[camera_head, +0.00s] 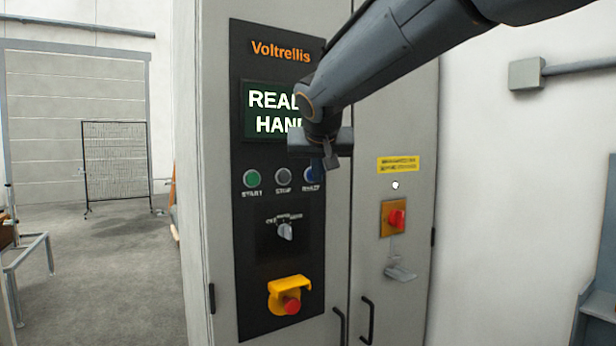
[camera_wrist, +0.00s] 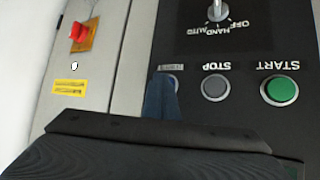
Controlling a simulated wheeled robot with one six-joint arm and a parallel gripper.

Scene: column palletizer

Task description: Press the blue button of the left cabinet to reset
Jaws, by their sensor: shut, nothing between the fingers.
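The left cabinet's black panel (camera_head: 262,210) carries a display (camera_head: 262,112) with partly hidden text reading "REA..." and "HAN...". Below it sit a green START button (camera_head: 251,178), a grey STOP button (camera_head: 283,177) and the blue button (camera_head: 309,175). My gripper (camera_head: 330,165) is shut and empty, just in front of the blue button, partly covering it. In the wrist view, turned upside down, my gripper's fingers (camera_wrist: 160,98) cover most of the blue button, beside the grey STOP button (camera_wrist: 215,87) and green START button (camera_wrist: 280,90). Whether the fingertips touch it I cannot tell.
A rotary knob (camera_head: 285,230) and a red emergency button (camera_head: 291,304) with a yellow guard are lower on the panel. The right cabinet door has a red switch (camera_head: 396,219) on an orange plate and a yellow label (camera_head: 398,165). Open floor (camera_head: 110,270) lies at left.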

